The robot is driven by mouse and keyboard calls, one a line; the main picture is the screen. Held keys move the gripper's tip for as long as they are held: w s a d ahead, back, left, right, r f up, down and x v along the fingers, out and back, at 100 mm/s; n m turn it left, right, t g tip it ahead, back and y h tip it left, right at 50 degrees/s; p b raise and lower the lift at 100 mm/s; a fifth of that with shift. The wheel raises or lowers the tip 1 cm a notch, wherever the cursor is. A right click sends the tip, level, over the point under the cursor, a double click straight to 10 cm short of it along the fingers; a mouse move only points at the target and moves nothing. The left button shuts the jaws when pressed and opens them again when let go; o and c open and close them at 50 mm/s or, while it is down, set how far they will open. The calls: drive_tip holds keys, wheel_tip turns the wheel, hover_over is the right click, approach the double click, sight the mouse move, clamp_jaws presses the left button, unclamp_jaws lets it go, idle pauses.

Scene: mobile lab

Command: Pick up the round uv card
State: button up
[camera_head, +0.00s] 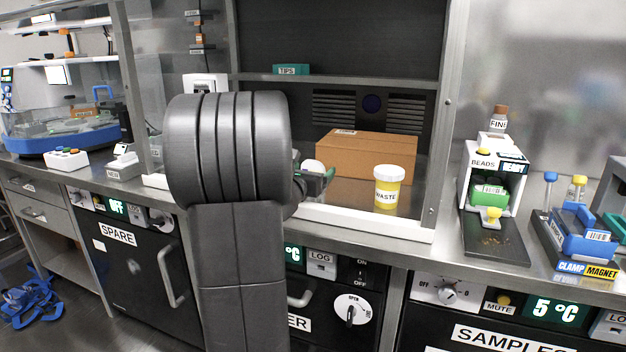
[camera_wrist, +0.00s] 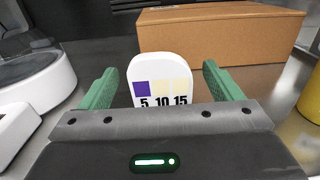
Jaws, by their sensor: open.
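The round UV card (camera_wrist: 159,76) is white with a rounded top, a purple square, two pale yellow squares and the numbers 5, 10, 15. In the wrist view it stands upright between the two green fingers of my gripper (camera_wrist: 160,85). The fingers are open, with a gap on each side of the card. The card's lower part is hidden behind my gripper body. In the head view my arm covers much of the middle, and my gripper (camera_head: 318,183) shows only partly beside a white rounded shape that may be the card.
A cardboard box (camera_head: 366,155) stands behind the card inside the hood. A yellow WASTE jar (camera_head: 387,192) with a white lid is to the right. A white round device (camera_wrist: 35,80) is close on the left in the wrist view. A white sill (camera_head: 365,223) edges the hood.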

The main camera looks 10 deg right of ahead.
drive_tip(key=shift+w+d, duration=0.45)
drive_tip(key=shift+w, duration=0.1)
drive_tip(key=c, duration=1.1)
